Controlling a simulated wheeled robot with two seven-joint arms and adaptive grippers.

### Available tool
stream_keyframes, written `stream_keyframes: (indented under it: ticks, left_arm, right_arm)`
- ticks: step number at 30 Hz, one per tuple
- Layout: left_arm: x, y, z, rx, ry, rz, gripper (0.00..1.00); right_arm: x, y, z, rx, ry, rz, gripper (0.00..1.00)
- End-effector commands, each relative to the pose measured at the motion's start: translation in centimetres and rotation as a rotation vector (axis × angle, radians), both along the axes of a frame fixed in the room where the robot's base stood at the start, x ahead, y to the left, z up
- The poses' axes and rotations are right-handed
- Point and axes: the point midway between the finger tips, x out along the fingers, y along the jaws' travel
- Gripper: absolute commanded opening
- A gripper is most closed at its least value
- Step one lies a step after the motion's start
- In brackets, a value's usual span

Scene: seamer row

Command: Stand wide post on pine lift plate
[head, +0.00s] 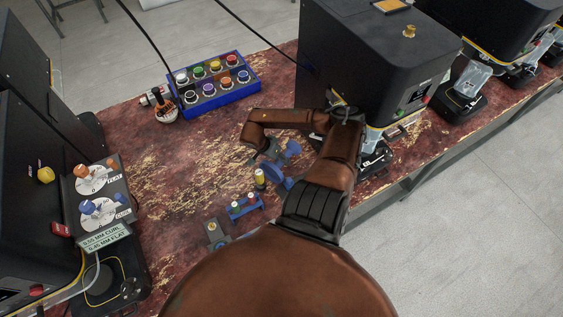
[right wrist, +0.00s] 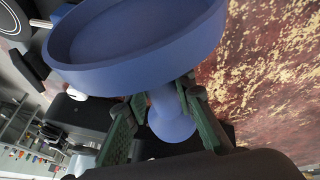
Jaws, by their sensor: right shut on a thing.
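A blue piece (right wrist: 135,45) with a broad shallow dish and a narrow stem fills the top of the right wrist view; it looks like the wide post. My right gripper (right wrist: 160,98) is shut on its stem, with dark green fingers on both sides. In the head view the right gripper (head: 272,158) is over the red table, and the blue piece (head: 275,178) shows below it, partly hidden by my arm. A black seamer (head: 350,75) stands beyond, its base (head: 373,158) partly hidden by my arm. I cannot tell which lift plate is pine. The left gripper is not in view.
A yellow-banded cylinder (head: 259,179) and a small blue rack (head: 243,206) stand close by the gripper. A blue tray of coloured knobs (head: 215,83) lies at the back. More seamers (head: 490,30) stand to the right. The table's left middle is clear.

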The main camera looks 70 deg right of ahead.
Motion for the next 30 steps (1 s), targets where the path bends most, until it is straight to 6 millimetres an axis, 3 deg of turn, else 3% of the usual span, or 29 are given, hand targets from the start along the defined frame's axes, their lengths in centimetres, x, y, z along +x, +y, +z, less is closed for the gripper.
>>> stream_keyframes:
  ticks: [12, 13, 18, 21, 30]
  left_arm:
    - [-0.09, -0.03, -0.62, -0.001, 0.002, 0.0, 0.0]
    - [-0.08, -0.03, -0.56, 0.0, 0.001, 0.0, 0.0]
    - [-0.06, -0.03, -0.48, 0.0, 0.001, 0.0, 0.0]
    - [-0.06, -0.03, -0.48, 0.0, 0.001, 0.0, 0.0]
    - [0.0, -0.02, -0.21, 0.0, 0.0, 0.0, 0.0]
  right_arm:
    - [0.06, -0.09, -0.64, -0.002, 0.0, 0.001, 0.0]
    - [0.03, -0.06, -0.61, -0.002, 0.001, 0.001, 0.25]
    - [0.04, -0.05, -0.53, -0.001, -0.001, 0.001, 0.37]
    - [0.04, -0.05, -0.53, -0.001, -0.001, 0.001, 0.41]
    - [0.04, -0.03, -0.25, 0.0, -0.001, 0.0, 0.41]
